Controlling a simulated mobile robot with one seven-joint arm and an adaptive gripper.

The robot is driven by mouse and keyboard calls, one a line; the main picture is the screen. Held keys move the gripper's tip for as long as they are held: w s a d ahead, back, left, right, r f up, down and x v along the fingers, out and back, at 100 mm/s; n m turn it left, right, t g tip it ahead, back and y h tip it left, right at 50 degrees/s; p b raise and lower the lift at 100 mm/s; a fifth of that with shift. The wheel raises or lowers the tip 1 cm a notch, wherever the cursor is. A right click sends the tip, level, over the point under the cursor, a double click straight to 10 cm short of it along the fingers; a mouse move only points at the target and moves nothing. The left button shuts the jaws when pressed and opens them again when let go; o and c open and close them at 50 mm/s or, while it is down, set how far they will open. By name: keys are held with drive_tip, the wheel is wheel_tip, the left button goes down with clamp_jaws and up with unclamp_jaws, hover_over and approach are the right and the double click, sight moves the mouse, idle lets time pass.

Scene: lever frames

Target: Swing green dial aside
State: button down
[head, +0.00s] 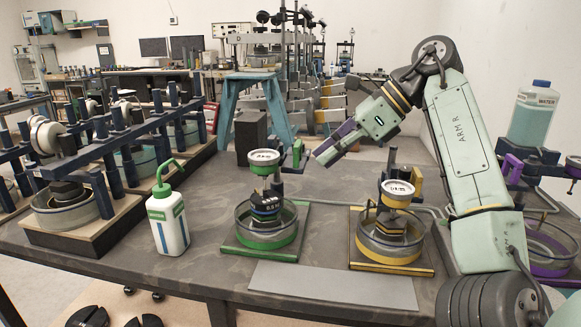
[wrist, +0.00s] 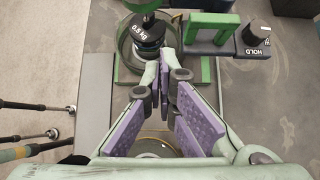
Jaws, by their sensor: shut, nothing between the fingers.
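The green dial (head: 264,157) has a white face in a green rim. In the head view it sits above the weight stack of the green-based frame (head: 268,245). A green bracket (head: 298,153) stands just right of it; the bracket also shows in the wrist view (wrist: 212,42). My gripper (head: 321,155) has purple pads and is shut and empty. It points down and left, right of the green bracket and apart from the dial in the head view. In the wrist view its fingertips (wrist: 165,66) lie below the 0.5 kg weight (wrist: 149,33). Only the dial's lower edge shows at the top there.
A yellow-based frame with its own dial (head: 398,188) stands to the right, below my arm. A white bottle with a green spout (head: 168,222) stands left. A dark block marked HOLD (wrist: 255,40) is right of the bracket. A flat grey plate (head: 332,287) lies in front.

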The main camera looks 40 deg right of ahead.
drive_tip(key=shift+w+a+f+p, duration=0.2)
drive_tip(key=shift+w+a+f, duration=0.3)
drive_tip(key=shift+w+a, duration=0.35)
drive_tip(key=shift+w+a+f+p, duration=0.25)
drive_tip(key=shift+w+a+f, duration=0.2)
drive_tip(key=shift+w+a, duration=0.4)
drive_tip(key=shift+w+a+f+p, duration=0.2)
drive_tip(key=shift+w+a+f, duration=0.4)
drive_tip(key=shift+w, duration=0.45)
drive_tip(key=shift+a+m+h+b, duration=0.15)
drive_tip(key=shift+m+h+b, duration=0.15)
drive_tip(key=shift+m+b, duration=0.25)
drive_tip(key=shift+a+t, duration=0.1)
drive_tip(key=shift+t, duration=0.2)
drive_tip(key=shift+w+a+m+b, duration=0.1)
drive_tip(key=shift+m+b, duration=0.2)
drive_tip(key=shift+m, duration=0.05)
